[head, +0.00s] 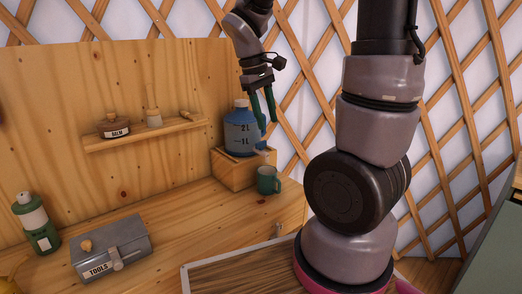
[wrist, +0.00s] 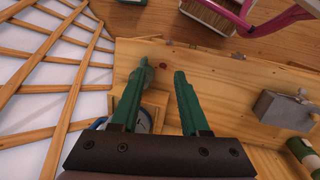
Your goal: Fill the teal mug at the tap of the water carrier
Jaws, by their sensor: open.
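The blue water carrier (head: 238,134), with volume marks and a white cap, stands on a wooden block (head: 232,172) in the head view. Its pale tap (head: 262,148) sticks out at the lower right. The teal mug (head: 267,181) stands upright on the counter beside the block, below the tap; I cannot tell if it is directly under it. Its inside is not clear. My gripper (head: 267,120) is open and empty, above the mug, with its green fingers beside the carrier. In the wrist view my gripper (wrist: 161,74) partly hides the carrier (wrist: 142,122).
A grey toolbox (head: 112,250) and a green bottle (head: 38,225) stand left on the counter (head: 180,215). A shelf (head: 145,135) with small items hangs on the back panel. The lattice wall (head: 310,60) rises close behind my gripper. The counter's middle is clear.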

